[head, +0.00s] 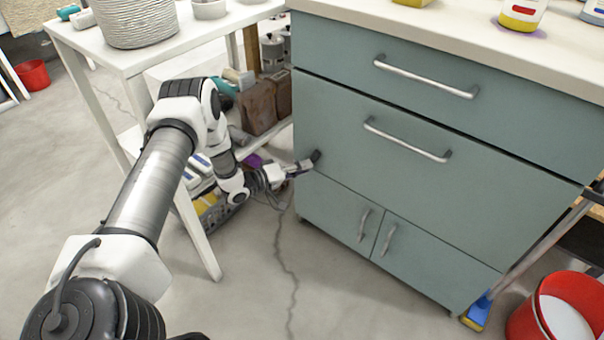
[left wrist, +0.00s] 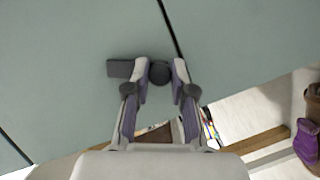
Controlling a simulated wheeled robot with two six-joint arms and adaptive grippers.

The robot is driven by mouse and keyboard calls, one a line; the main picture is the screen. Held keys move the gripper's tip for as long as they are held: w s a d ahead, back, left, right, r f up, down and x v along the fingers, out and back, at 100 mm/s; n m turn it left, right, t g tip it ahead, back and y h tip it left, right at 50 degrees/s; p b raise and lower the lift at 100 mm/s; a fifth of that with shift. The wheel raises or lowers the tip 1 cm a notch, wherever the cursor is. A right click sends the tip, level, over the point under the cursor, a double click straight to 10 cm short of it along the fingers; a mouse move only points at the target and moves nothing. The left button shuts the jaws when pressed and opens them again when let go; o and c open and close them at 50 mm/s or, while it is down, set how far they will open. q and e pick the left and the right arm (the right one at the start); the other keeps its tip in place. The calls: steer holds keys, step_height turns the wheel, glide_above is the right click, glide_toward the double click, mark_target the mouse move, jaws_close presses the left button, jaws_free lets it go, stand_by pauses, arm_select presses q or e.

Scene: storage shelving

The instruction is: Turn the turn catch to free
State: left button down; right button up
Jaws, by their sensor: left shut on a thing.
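The turn catch (head: 316,156) is a small dark piece on the left part of the blue-green cabinet front (head: 400,180), close to the seam between the large drawer and the doors below. In the left wrist view, its round dark knob (left wrist: 159,73) sits between my left gripper's fingertips, and a flat dark bar (left wrist: 120,68) sticks out to the left past one finger. My left gripper (head: 303,164) reaches the cabinet from the left and is shut on the catch; it also shows in the left wrist view (left wrist: 160,79). My right gripper is in neither view.
A white table (head: 150,60) with a lower shelf of goods stands left of the cabinet, close to my left arm. A red bucket (head: 525,318) and a blue-yellow brush head (head: 478,312) are at the right. The floor before the cabinet is clear.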

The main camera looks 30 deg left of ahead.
arm_select(q)
steer(key=shift+f+n+t+h+b, duration=0.1)
steer(key=shift+n+t+h+b, duration=0.25)
steer(key=shift+n+b, duration=0.6)
steer(key=shift+f+n+t+h+b, duration=0.1)
steer(key=shift+n+t+h+b, duration=0.25)
steer(key=shift+n+b, duration=0.6)
steer(key=shift+r+n, duration=0.1)
steer(key=shift+n, duration=0.2)
steer(key=c, duration=1)
jaws_free()
steer(key=shift+p, duration=0.3)
